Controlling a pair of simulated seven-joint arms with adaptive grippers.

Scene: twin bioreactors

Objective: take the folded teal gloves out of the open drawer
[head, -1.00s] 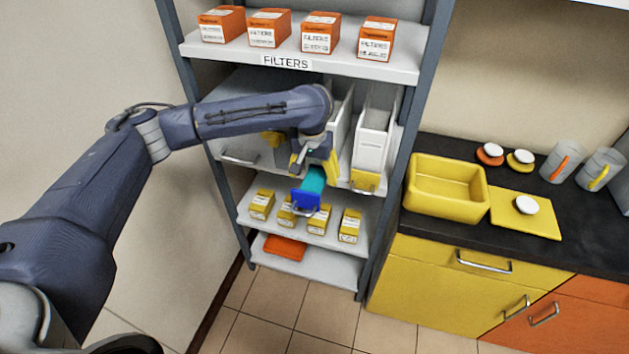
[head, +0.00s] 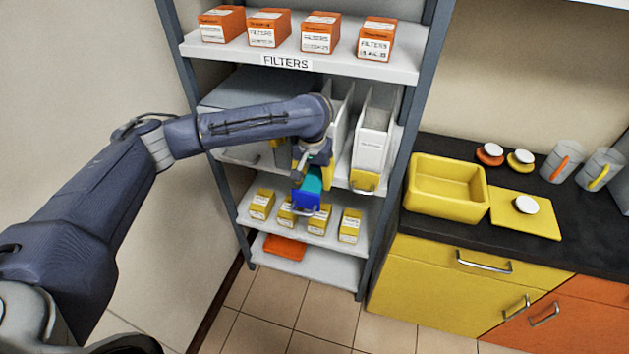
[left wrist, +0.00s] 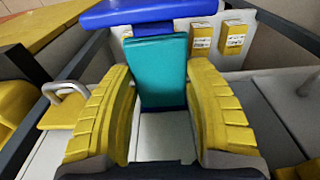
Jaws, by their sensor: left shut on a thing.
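The folded teal gloves (head: 312,180) lie in the open blue drawer (head: 306,204) on the middle shelf level of the rack. My left gripper (head: 314,168) reaches down into the drawer from above. In the left wrist view, its two yellow fingers (left wrist: 160,72) stand on either side of the teal gloves (left wrist: 158,70), shut on them. The drawer's blue front (left wrist: 150,12) shows beyond the gloves. The gloves' near end and the drawer's inside are partly hidden by my gripper. My right gripper is not in view.
White file holders (head: 372,140) stand close to the right of my gripper. Yellow boxes (head: 350,226) line the shelf below, and orange filter boxes (head: 321,32) the shelf above. A yellow tub (head: 446,206) stands on the dark counter at right.

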